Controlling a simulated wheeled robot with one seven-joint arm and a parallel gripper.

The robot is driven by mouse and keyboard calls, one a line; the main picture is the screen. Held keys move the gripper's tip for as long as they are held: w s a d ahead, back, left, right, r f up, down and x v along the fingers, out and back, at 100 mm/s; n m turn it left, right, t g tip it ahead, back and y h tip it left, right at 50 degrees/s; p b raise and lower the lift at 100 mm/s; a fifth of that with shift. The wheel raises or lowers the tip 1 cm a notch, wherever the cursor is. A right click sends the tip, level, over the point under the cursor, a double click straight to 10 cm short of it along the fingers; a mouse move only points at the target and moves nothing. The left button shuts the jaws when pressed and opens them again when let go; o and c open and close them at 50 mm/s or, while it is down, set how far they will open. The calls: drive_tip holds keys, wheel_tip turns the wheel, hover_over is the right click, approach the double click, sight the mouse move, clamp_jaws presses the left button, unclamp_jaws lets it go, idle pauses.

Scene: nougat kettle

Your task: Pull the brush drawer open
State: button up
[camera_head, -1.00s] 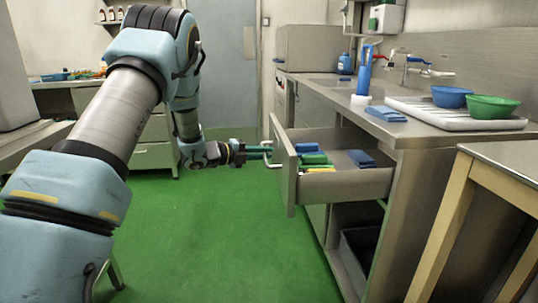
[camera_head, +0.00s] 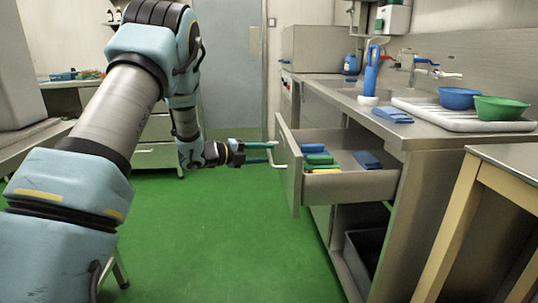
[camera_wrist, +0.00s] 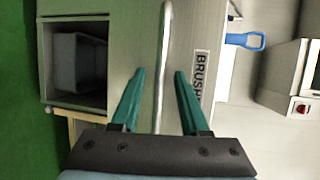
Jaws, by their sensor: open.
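The brush drawer (camera_head: 350,187) stands pulled out from under the steel counter, with blue, green and yellow brushes or cloths (camera_head: 318,160) inside. Its front carries a bar handle (camera_head: 275,154). In the wrist view the drawer front (camera_wrist: 184,50) shows a label reading "BRUSH", partly hidden by a finger, and the handle (camera_wrist: 162,60) runs upright in the picture. My gripper (camera_head: 262,153) is open, its green fingers close to the handle. In the wrist view, the fingers of my gripper (camera_wrist: 158,75) lie on either side of the bar, with gaps on both sides.
Below the drawer is an open bay with a dark grey bin (camera_head: 366,252). A wooden-legged table (camera_head: 470,200) stands at right. The green floor is clear.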

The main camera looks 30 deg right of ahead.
drive_tip(key=a+r, duration=0.1)
drive_tip(key=a, duration=0.7)
drive_tip(key=shift+s+a+r+b, duration=0.15)
drive_tip(key=shift+a+r+b, duration=0.15)
